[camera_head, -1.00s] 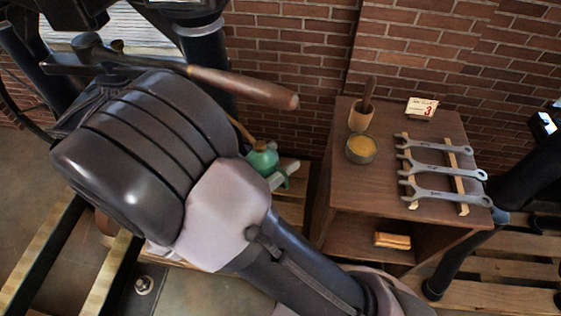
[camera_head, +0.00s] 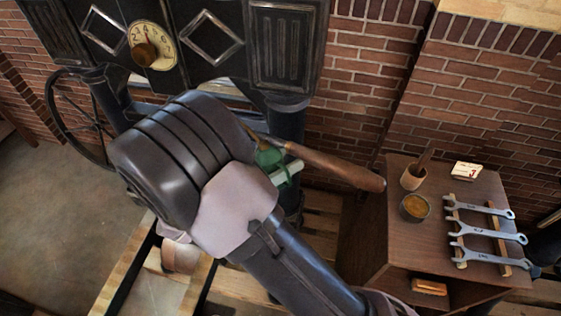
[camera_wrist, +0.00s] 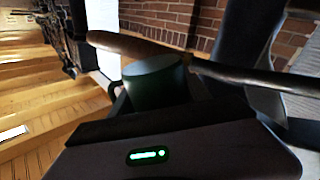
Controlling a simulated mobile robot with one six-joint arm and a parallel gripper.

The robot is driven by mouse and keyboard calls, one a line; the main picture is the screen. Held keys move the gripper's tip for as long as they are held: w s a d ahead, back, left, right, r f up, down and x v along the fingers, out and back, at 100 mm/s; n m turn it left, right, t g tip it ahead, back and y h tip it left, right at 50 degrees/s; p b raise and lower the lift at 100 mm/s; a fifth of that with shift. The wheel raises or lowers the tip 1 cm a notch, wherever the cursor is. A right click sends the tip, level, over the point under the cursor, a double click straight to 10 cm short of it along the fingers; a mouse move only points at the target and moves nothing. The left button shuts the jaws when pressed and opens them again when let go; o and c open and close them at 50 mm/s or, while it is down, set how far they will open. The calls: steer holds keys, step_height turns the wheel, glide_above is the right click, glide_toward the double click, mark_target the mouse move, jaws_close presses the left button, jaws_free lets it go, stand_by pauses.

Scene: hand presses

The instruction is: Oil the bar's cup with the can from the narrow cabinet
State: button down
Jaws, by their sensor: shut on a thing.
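A green oil can (camera_head: 268,156) with a brass-coloured spout is in my gripper (camera_head: 286,173), largely behind my wrist in the head view. In the wrist view, the dark green can body (camera_wrist: 153,82) stands between the jaws of my gripper (camera_wrist: 160,104). The press bar, with its wooden handle (camera_head: 345,168), runs just behind and beside the can. The wooden handle (camera_wrist: 125,45) also passes close to the can in the wrist view. I cannot make out the bar's cup, nor whether the spout touches anything.
A brown cabinet (camera_head: 440,237) stands at right, with a wooden pot, a round tin (camera_head: 415,208), a card (camera_head: 467,171) and three wrenches (camera_head: 487,233) on top. The dark press (camera_head: 220,35) with a dial stands behind my arm. Slatted wood lies below.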

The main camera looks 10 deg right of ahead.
steer(key=r+p, duration=0.1)
steer(key=w+r+p, duration=0.1)
steer(key=shift+a+n+p, duration=0.35)
steer(key=shift+n+p, duration=0.05)
steer(key=w+p, duration=0.1)
steer(key=w+n+p, duration=0.1)
steer(key=w+a+r+n+p, duration=0.1)
steer(key=w, duration=0.1)
steer(key=shift+w+a+t+p, duration=0.1)
steer(key=shift+t+p, duration=0.2)
steer(key=n, duration=0.1)
steer(key=w+a+r+n+p, duration=0.1)
steer(key=shift+r+n+p, duration=0.1)
steer(key=shift+n+p, duration=0.2)
steer(key=shift+s, duration=0.2)
steer(key=shift+b, duration=0.4)
